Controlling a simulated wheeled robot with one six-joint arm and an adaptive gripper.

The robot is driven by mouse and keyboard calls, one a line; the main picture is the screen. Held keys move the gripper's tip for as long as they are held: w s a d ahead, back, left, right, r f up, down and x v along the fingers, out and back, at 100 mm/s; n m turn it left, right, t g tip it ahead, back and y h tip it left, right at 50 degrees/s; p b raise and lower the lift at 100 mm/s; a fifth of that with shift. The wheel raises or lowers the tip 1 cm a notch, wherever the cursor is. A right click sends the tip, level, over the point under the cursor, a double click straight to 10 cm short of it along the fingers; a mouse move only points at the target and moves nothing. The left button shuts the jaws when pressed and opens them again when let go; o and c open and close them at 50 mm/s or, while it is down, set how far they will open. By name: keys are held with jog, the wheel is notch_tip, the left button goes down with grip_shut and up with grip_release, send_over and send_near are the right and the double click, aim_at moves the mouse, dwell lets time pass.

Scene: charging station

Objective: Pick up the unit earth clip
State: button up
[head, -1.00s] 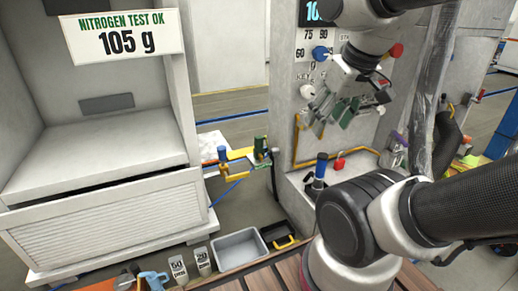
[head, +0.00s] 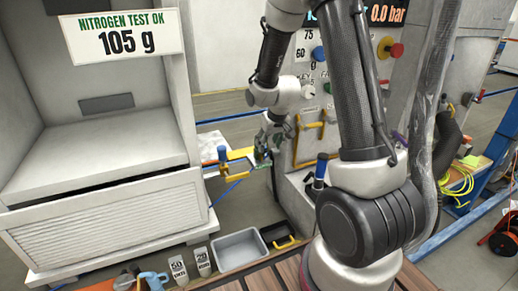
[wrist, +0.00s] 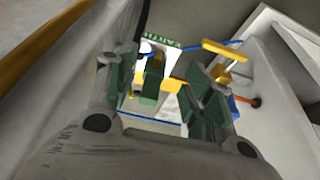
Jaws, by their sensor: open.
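The earth clip (wrist: 152,84) is a green clip beside a white plate lettered EARTH in the wrist view. In the head view the green clip (head: 262,157) is on the rail between the white cabinet and the grey panel, partly hidden by my gripper. My gripper (head: 270,143) is just above it there. In the wrist view my gripper (wrist: 162,95) is open, one green-padded finger on each side of the clip. I cannot tell whether a finger touches it.
A yellow valve handle (wrist: 225,50) is close to the right finger in the wrist view. A blue-topped fitting (head: 222,154) stands left of the clip. The grey control panel (head: 300,135) is close on the right. A grey tray (head: 239,249) lies below.

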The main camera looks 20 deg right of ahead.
jog(key=w+f, duration=0.1)
jog(key=w, duration=0.2)
jog(key=w+f+t, duration=0.1)
jog(key=w, duration=0.2)
jog(key=w+f+t, duration=0.1)
jog(key=w, duration=0.1)
jog(key=shift+w+f, duration=0.35)
jog(key=shift+w, duration=0.05)
jog(key=c, duration=1.1)
